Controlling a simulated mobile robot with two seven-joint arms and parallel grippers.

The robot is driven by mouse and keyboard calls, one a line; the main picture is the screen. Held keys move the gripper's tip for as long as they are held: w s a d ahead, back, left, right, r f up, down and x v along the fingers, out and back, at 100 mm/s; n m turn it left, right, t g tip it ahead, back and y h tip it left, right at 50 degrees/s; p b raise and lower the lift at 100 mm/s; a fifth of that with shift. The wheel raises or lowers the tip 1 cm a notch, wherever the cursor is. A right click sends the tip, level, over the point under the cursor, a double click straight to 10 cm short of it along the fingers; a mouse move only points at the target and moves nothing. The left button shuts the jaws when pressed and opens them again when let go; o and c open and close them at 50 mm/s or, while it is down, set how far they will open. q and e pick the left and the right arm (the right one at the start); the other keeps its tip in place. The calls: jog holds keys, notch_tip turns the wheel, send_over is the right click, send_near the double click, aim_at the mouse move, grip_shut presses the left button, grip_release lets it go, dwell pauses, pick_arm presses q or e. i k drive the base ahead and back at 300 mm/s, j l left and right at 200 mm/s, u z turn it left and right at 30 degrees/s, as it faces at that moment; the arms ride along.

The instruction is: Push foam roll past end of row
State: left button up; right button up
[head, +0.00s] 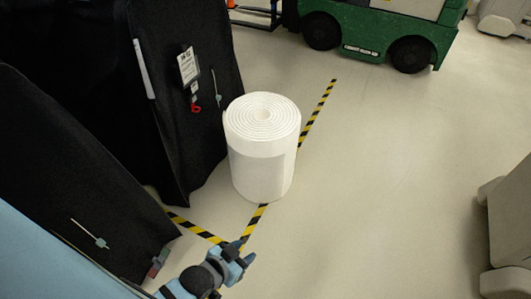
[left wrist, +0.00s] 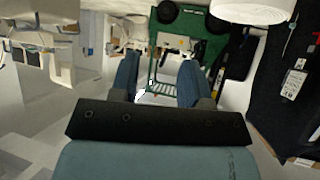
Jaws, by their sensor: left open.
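The white foam roll (head: 262,165) stands upright on the floor, its spiral end facing up. It stands beside the black covered carts, over the yellow and black floor tape. It also shows at the top right of the left wrist view (left wrist: 250,10), cut off by the frame edge. My left gripper (head: 244,254) is in front of the roll, nearer to me, apart from it. In the left wrist view its two blue fingers (left wrist: 160,68) are apart with nothing between them. My right gripper is in neither view.
Black covered carts (head: 85,160) line the left side, with a hanging tag (head: 188,66). The floor tape (head: 318,110) runs away behind the roll. A green vehicle (head: 375,35) stands at the back. Pale equipment (head: 510,225) is at the right edge. Floor right of the roll is clear.

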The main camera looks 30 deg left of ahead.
aim_at(262, 128)
jog(key=i+j, duration=0.3)
jog(key=i, duration=0.2)
jog(key=i+j+u, duration=0.1)
jog(key=i+j, duration=0.15)
jog(key=i, duration=0.2)
jog(key=i+j, duration=0.25)
jog(key=i, duration=0.25)
